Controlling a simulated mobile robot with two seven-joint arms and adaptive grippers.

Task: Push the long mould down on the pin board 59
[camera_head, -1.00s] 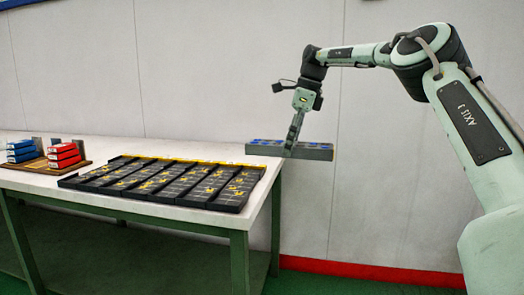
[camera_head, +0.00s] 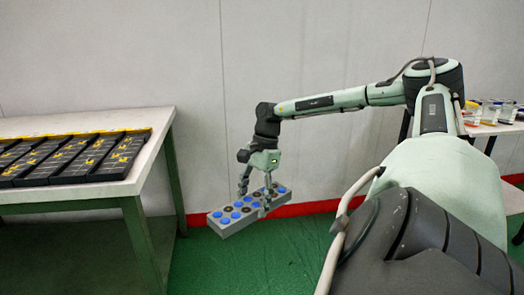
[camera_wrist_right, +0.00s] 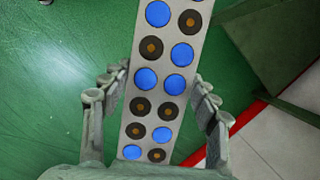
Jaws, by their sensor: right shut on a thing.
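The long mould (camera_head: 233,221) is a grey bar with two rows of blue and dark brown round spots on its top. My right gripper (camera_head: 256,199) is shut across its sides and holds it over the green floor, right of the table and apart from it. In the right wrist view the mould (camera_wrist_right: 157,92) runs lengthwise between the two fingers of the right gripper (camera_wrist_right: 156,88). Several black pin boards (camera_head: 75,158) with yellow marks lie side by side on the white table at left. I cannot read which one is 59. My left gripper is not in view.
The white table (camera_head: 150,150) has green legs, and its right edge faces the mould. A second table at far right carries clear containers (camera_head: 490,111) and small coloured things. A wall with a red skirting (camera_head: 325,206) stands behind. Green floor is free between the tables.

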